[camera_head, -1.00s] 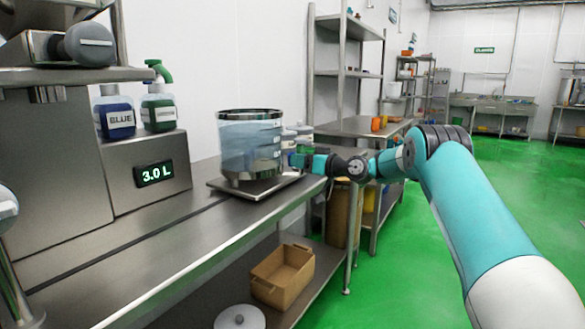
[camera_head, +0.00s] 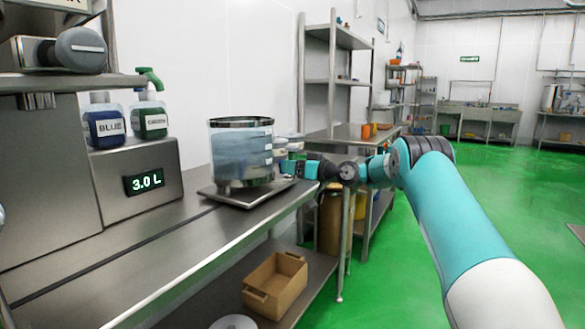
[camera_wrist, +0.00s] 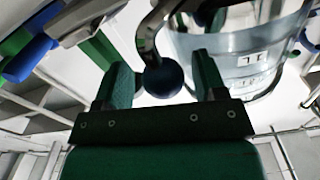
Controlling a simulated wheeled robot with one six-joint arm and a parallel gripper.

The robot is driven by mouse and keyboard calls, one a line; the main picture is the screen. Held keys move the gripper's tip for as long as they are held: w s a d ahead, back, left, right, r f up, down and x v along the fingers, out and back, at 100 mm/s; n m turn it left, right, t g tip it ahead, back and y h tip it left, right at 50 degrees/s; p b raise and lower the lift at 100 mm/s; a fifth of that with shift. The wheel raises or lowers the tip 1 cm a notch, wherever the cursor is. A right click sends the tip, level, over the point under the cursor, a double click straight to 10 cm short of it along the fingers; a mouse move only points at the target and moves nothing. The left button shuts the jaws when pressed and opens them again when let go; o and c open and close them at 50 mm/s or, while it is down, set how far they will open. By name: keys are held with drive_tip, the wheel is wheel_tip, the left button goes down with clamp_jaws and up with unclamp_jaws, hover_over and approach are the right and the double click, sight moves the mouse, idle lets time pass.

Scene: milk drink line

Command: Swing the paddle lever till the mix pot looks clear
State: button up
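The mix pot (camera_head: 240,148) is a clear round vessel with a dark rim and pale blue-grey liquid, standing on a flat metal base (camera_head: 230,202) on the counter. Its see-through wall with white labels also fills the upper right of the wrist view (camera_wrist: 245,65). The paddle lever shows there as a curved metal rod (camera_wrist: 150,32) ending in a dark ball knob (camera_wrist: 164,77). My gripper (camera_wrist: 163,74) has its two green fingers apart on either side of the knob, with narrow gaps showing. In the head view my gripper (camera_head: 291,168) is at the pot's right side, small and partly unclear.
A display box (camera_head: 145,182) reading 3.0 L stands left of the pot, with a blue bottle (camera_head: 106,125) and a green bottle (camera_head: 150,120) on top. A brown box (camera_head: 275,283) sits on the lower shelf. Green floor is open at right.

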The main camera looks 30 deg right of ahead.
drive_tip(key=b+v, duration=0.1)
drive_tip(key=v, duration=1.6)
drive_tip(key=shift+s, duration=0.15)
